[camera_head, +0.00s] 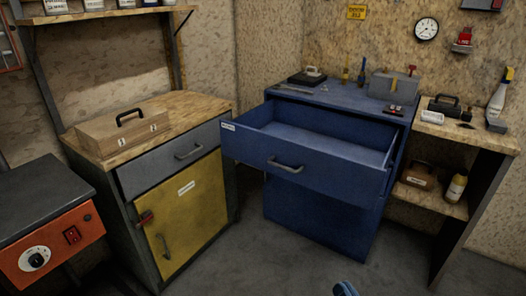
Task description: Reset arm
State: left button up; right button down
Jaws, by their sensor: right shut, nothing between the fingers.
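Only a small blue-grey piece of my right gripper (345,288) shows, at the bottom edge right of centre. It is shut and holds nothing, and it is in front of the blue cabinet (318,215), apart from it. Most of the right arm is out of the picture. My left gripper is not in view. The cabinet's top drawer (300,165) is pulled out and looks empty. Its front carries a grey handle (285,165).
A wooden toolbox (122,132) sits on the workbench at left, above a shut grey drawer (180,155) and a yellow door (185,220). An orange machine (55,250) stands at lower left. A shelf unit (470,140) is at right. The floor (290,265) in front is clear.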

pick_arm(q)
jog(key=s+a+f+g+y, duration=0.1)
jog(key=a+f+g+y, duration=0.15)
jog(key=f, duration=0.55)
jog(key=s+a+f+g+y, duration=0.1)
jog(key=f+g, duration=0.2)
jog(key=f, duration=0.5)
pick_arm(e)
jog(key=s+d+f+n+g+h, duration=0.1)
jog(key=s+f+g+h, duration=0.2)
jog(key=s+f+g, duration=0.7)
pick_arm(q)
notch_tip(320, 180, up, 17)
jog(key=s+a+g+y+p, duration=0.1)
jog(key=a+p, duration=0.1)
jog(key=p, duration=2.7)
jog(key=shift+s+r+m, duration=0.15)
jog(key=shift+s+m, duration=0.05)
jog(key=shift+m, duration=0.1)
pick_arm(e)
notch_tip(320, 180, up, 16)
jog(key=d+t+h, duration=0.1)
jog(key=d+t, duration=0.1)
jog(key=d, duration=0.1)
jog(key=shift+w+f, duration=0.15)
jog(key=shift+f, duration=0.05)
jog(key=shift+f, duration=0.1)
